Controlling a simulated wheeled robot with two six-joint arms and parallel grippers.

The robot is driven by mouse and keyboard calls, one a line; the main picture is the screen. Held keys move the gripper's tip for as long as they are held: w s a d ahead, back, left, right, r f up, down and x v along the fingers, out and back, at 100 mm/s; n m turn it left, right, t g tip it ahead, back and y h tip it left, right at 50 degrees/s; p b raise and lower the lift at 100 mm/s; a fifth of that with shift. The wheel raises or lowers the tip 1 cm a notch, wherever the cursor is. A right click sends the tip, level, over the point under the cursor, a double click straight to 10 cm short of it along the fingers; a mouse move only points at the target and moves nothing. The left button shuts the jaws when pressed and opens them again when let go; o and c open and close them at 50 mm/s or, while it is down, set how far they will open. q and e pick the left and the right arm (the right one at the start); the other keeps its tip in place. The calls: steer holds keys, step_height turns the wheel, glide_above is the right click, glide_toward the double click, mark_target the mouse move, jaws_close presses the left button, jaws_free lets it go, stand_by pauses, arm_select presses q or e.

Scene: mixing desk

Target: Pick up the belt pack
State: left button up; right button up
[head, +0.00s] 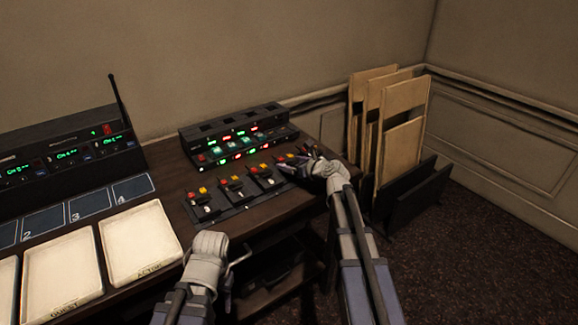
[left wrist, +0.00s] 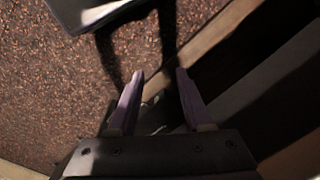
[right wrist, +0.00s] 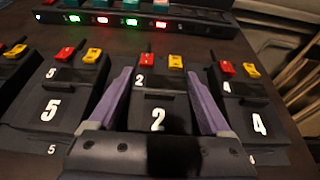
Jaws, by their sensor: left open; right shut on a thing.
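Several black belt packs with red and yellow buttons sit in a row on a rack at the right of the desk. In the right wrist view, my right gripper (right wrist: 160,82) is shut on the sides of the belt pack numbered 2 (right wrist: 158,108). That pack stands between pack 5 (right wrist: 62,95) and pack 4 (right wrist: 245,103) and looks still seated in the row. In the head view my right gripper (head: 306,166) partly hides it. My left gripper (left wrist: 158,82) is open and empty, with dark floor below it, near the desk's front edge.
A black base unit (head: 235,137) with lit displays stands behind the packs. A radio receiver unit with antenna (head: 70,155) is at left. White trays marked GUEST (head: 62,270) and ACTOR (head: 138,240) lie before numbered blue squares (head: 84,205). Wooden boards (head: 403,115) stand in a rack at right.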

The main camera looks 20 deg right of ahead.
mark_target(291, 164)
steer(key=c, duration=0.3)
steer(key=shift+r, duration=0.15)
step_height(291, 164, up, 18)
steer(key=p, duration=1.8)
steer(key=shift+a, duration=0.1)
